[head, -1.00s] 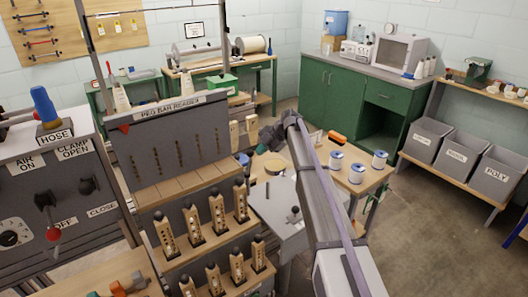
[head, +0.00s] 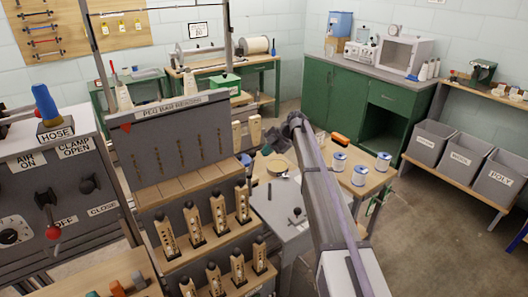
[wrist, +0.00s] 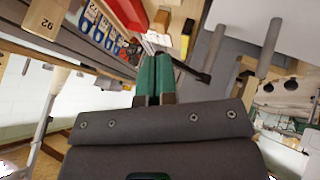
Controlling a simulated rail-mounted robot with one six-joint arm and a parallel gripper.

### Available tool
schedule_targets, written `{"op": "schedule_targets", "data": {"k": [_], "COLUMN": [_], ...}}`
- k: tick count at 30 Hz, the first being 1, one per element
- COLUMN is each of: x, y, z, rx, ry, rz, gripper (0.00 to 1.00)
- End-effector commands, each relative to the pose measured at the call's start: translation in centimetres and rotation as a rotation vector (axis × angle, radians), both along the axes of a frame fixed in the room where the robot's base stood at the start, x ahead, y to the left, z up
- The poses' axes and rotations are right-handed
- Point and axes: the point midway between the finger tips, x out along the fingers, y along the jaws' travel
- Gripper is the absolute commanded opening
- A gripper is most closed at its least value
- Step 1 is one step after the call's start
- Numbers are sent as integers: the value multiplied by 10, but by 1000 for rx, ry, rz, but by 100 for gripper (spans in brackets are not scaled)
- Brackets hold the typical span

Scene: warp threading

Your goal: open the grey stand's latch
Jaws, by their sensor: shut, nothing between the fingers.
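A grey-topped stand (head: 272,208) is right of the peg bar rack in the head view. A small upright piece with a dark knob (head: 297,212) is on its top; I cannot tell whether this is the latch. My gripper (wrist: 155,78) has green fingers, which are together and empty in the wrist view. In the head view, my dark wrist is above and behind the stand, and the fingertips are hard to make out. In the wrist view, a black rod (wrist: 192,70) lies just right of the fingers; whether they touch cannot be told.
The grey peg bar rack (head: 175,140) with wooden blocks stands close on the left. A wooden table with white spools (head: 340,162) is behind my arm. Grey bins (head: 428,143) stand at the right. Floor is open between the table and bins.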

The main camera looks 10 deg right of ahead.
Motion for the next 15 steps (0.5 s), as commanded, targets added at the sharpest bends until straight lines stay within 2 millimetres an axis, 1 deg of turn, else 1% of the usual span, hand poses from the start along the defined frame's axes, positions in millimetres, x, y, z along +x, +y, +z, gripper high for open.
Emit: {"op": "schedule_targets", "data": {"k": [1,2,3,9,12,15], "x": [-2,-3,4,24,31,35], "y": [-9,-13,-18,-45,-56,-62], "z": [-4,-3,18,58,71,76], "rx": [-1,-1,-2,-2,-3,-4], "ry": [1,0,0,0,1,0], "rz": [-2,-1,-2,-3,-2,-2], "gripper": [0,0,0,0,0,0]}}
